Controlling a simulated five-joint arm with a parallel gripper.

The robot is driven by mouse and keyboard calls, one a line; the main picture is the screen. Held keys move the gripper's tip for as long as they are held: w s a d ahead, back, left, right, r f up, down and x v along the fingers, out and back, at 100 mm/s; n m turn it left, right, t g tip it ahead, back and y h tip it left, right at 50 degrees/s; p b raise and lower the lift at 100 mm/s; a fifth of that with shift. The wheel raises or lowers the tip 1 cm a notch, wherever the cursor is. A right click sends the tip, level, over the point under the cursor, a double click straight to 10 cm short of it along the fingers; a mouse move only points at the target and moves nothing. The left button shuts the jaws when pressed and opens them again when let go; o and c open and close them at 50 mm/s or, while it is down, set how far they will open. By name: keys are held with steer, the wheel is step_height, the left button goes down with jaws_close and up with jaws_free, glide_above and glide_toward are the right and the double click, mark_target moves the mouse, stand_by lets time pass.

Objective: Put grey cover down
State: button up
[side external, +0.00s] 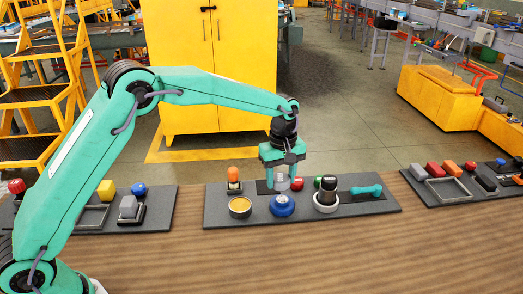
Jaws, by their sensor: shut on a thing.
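My gripper (281,180) points down over the back middle part of the dark board (225,220). Its teal fingers are shut on a small grey thing (282,184), which looks like the grey cover. The fingers hide part of it, and I cannot tell whether it touches the board. A blue round part (282,206) sits just in front of it. A red part (297,184) is close at its right.
On the same board are an orange-topped part (233,178), a yellow round dish (240,207), a black knob on a white base (327,195), a green part (318,182) and a teal handle (367,190). Other boards lie left and right. The wooden table front is clear.

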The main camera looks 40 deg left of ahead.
mark_target(282, 183)
steer(key=shift+r, duration=0.25)
steer(key=shift+s+d+r+n, duration=0.4)
steer(key=shift+r, duration=0.2)
steer(key=shift+s+d+r+n, duration=0.35)
steer(key=shift+r+n, duration=0.05)
steer(key=shift+r, duration=0.15)
steer(key=w+a+f, duration=0.2)
steer(key=a, duration=0.1)
steer(key=w+a+f, duration=0.2)
steer(key=a, duration=0.1)
steer(key=w+a+f, duration=0.2)
steer(key=a+f, duration=0.1)
steer(key=shift+w+a, duration=0.3)
steer(key=shift+w, duration=0.05)
steer(key=shift+f, duration=2.05)
steer(key=o, duration=1.3)
steer(key=shift+f, duration=0.1)
